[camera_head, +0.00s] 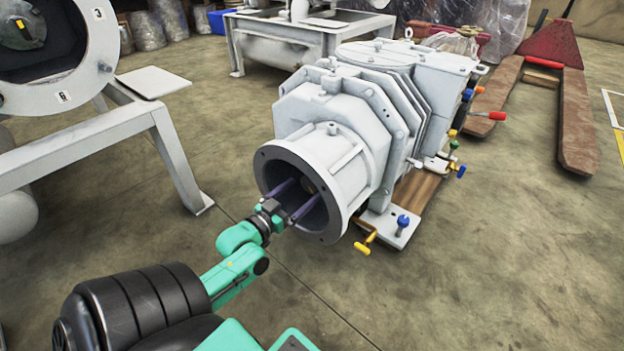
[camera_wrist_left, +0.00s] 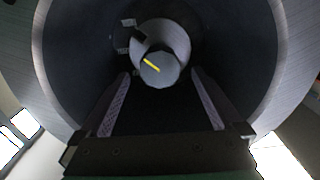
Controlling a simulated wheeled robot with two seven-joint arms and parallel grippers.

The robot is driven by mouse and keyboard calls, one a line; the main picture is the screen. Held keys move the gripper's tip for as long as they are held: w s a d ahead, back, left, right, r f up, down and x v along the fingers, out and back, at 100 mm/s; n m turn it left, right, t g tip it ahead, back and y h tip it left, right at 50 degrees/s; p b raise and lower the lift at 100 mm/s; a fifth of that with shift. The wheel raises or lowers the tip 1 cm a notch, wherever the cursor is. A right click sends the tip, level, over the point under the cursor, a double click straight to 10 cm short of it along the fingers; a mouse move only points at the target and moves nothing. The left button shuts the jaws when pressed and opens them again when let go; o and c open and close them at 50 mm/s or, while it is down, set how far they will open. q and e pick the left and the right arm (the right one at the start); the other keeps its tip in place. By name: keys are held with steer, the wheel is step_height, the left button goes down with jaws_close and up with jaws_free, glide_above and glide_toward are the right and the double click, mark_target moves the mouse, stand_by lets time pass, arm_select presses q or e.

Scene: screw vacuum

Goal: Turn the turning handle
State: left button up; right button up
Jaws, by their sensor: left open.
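The white vacuum pump (camera_head: 345,120) stands in the middle of the head view, its round dark flange opening (camera_head: 262,160) facing my left arm. In the left wrist view, a pale round shaft end (camera_wrist_left: 160,70) with a yellow stripe sits deep inside the opening; I take it as the turning handle. My left gripper (camera_head: 307,190) is open, its two fingers reaching into the opening. In the left wrist view, the gripper (camera_wrist_left: 165,75) has its fingertips on either side below the shaft end, apparently short of it. My right gripper is not in view.
A yellow-handled valve (camera_head: 364,246) and a blue knob (camera_head: 403,222) are low beside the flange. A white frame (camera_head: 165,150) with a large round port stands at left. A red pallet jack (camera_head: 575,120) is at back right. Floor at front right is clear.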

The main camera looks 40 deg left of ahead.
mark_target(308, 185)
arm_select(q)
steer(key=w+b, duration=0.1)
steer(key=w, duration=0.3)
steer(key=shift+w, duration=0.25)
steer(key=c, duration=1.4)
